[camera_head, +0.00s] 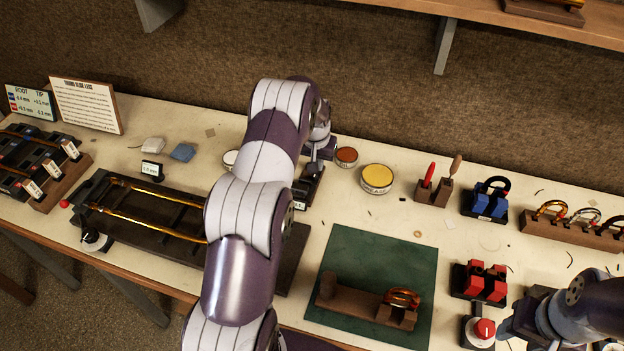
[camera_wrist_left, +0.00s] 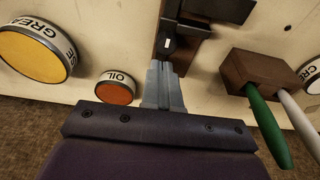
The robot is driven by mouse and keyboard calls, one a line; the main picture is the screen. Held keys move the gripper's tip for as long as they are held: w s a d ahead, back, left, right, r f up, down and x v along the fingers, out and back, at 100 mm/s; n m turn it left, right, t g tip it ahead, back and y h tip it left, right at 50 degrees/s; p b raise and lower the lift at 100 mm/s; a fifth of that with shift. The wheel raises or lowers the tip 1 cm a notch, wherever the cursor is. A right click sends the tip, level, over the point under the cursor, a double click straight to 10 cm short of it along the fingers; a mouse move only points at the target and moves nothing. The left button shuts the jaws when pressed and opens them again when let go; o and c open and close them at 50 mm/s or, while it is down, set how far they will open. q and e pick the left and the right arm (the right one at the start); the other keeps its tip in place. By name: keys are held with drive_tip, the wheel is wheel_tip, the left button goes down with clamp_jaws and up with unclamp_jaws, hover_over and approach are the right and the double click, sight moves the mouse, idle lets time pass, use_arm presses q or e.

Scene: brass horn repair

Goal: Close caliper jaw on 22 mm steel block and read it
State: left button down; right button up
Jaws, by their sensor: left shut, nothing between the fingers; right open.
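A dark device on a brown base (camera_head: 308,188), which looks like the caliper, stands at mid-bench, partly hidden behind my left arm. In the left wrist view a dark block-like part (camera_wrist_left: 222,8) and a brown strip with a small bright spot (camera_wrist_left: 168,43) lie just beyond my left fingertips. My left gripper (camera_wrist_left: 165,68) is shut and empty, its tips at or close above the brown strip; contact is unclear. I cannot pick out the steel block for sure. My right gripper (camera_head: 508,328) is open at the lower right.
A yellow grease tin (camera_head: 377,178) and an oil tin (camera_head: 346,157) stand right of the device. A tool holder (camera_wrist_left: 262,72) with green and white handles is close to my left fingers. A slide rig (camera_head: 130,222) lies left; a green mat (camera_head: 385,250) lies front.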

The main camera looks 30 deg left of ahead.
sight(315, 174)
use_arm(q)
drive_tip(key=shift+f+b, duration=0.35)
drive_tip(key=shift+f, duration=0.25)
drive_tip(key=shift+s+d+p, duration=0.2)
drive_tip(key=shift+s+p, duration=0.1)
drive_tip(key=shift+s, duration=0.4)
drive_tip(key=shift+s+d+p, duration=0.15)
drive_tip(key=shift+s+p, duration=0.1)
drive_tip(key=shift+s, duration=0.45)
idle(0.6)
drive_tip(key=shift+w, duration=0.25)
drive_tip(key=shift+w+a, duration=0.1)
drive_tip(key=shift+w, duration=0.25)
wheel_tip(315, 174, up, 8)
drive_tip(key=p, duration=0.4)
drive_tip(key=shift+p, duration=0.35)
